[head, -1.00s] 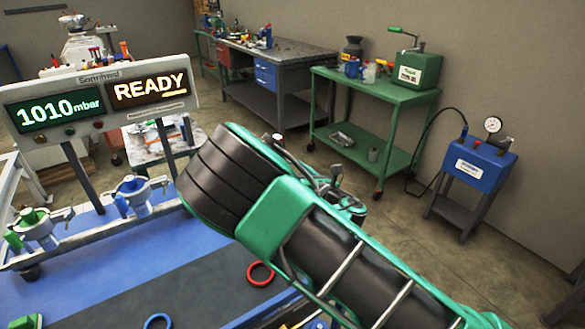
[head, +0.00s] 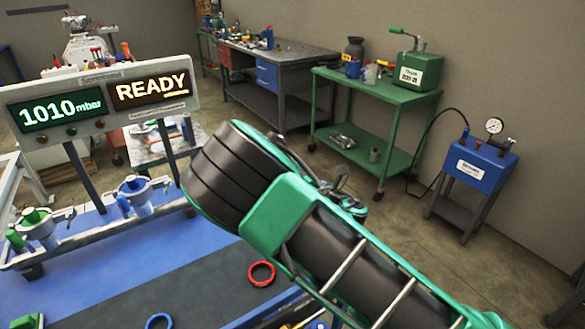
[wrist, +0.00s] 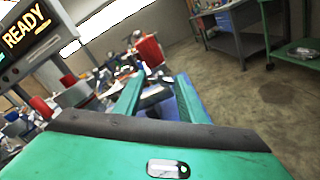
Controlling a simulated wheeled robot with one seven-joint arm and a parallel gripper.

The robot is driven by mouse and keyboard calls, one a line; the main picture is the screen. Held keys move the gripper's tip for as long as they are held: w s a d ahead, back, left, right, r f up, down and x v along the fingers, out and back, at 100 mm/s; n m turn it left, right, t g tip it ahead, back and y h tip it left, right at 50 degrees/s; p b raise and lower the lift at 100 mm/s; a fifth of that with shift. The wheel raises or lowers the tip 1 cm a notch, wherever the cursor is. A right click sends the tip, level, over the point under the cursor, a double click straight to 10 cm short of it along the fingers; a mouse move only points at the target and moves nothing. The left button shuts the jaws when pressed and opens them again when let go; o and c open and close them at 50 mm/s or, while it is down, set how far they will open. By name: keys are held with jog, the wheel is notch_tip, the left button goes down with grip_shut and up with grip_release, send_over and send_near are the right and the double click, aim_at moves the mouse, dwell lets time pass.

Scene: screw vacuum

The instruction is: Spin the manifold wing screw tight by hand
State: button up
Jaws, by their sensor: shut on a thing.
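My gripper (wrist: 158,97) shows in the wrist view as two green fingers. They are shut on a small grey metal part, which I take to be the manifold wing screw (wrist: 156,94); its shape is mostly hidden between the fingers. In the head view my green and black arm covers the gripper and whatever it holds. The manifold (head: 95,240) is a grey rail at the left, with a green-handled clamp fitting (head: 38,224) and a blue-handled one (head: 136,190) on it. The display panel (head: 103,98) above reads 1010 mbar and READY.
A red ring (head: 261,274) and a blue ring (head: 159,321) lie on the bench mat (head: 190,285). A green cart (head: 380,100), a workbench (head: 290,58) and a blue gauge box (head: 480,165) stand behind on open floor.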

jog(key=m, duration=0.4)
jog(key=shift+w+d+m, duration=0.1)
jog(key=shift+d+m, duration=0.15)
jog(key=shift+m, duration=0.05)
jog(key=m, duration=0.3)
jog(key=shift+f+m, duration=0.1)
jog(key=shift+m, duration=0.3)
jog(key=m, duration=0.4)
jog(key=shift+m, duration=2.2)
jog(key=o, duration=1)
jog(key=shift+o, duration=0.3)
jog(key=shift+a, duration=0.1)
